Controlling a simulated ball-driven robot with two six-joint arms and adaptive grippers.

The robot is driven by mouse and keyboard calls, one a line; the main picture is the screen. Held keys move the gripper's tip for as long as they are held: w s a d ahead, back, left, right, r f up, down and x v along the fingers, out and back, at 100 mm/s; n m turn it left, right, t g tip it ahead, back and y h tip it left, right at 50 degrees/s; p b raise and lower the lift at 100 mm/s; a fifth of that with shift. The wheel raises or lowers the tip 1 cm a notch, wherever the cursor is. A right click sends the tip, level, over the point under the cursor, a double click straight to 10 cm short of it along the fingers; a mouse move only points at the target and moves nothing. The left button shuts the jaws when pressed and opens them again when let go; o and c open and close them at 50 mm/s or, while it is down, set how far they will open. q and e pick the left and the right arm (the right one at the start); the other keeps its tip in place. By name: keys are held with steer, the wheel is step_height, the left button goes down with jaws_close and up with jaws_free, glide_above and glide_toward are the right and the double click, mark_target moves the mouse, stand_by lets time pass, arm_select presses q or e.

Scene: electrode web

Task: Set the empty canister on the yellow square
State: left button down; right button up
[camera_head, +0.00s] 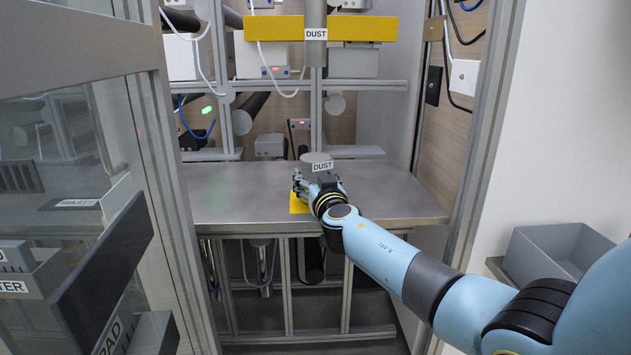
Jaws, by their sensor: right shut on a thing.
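My right gripper (312,187) reaches in from the right over the front of the metal shelf (400,198). It is shut on a grey canister (317,158) with a white DUST label, which stands upright. Whether this canister is empty does not show. The yellow square (296,207) lies on the shelf at the gripper, with mainly its left and front part showing. The gripper hides the canister's bottom, so I cannot tell whether it touches the square. Another grey canister (315,15) labelled DUST is upright at the yellow bar (365,29) above. My left gripper is not in view.
Metal posts frame the bay, with a glazed door panel (60,130) at the left. Hoses and grey boxes are behind the shelf. A grey open bin (560,240) is at the right. The shelf's left and right parts are clear.

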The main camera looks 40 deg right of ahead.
steer(key=shift+f, duration=0.1)
steer(key=shift+f, duration=0.15)
steer(key=o, duration=1.3)
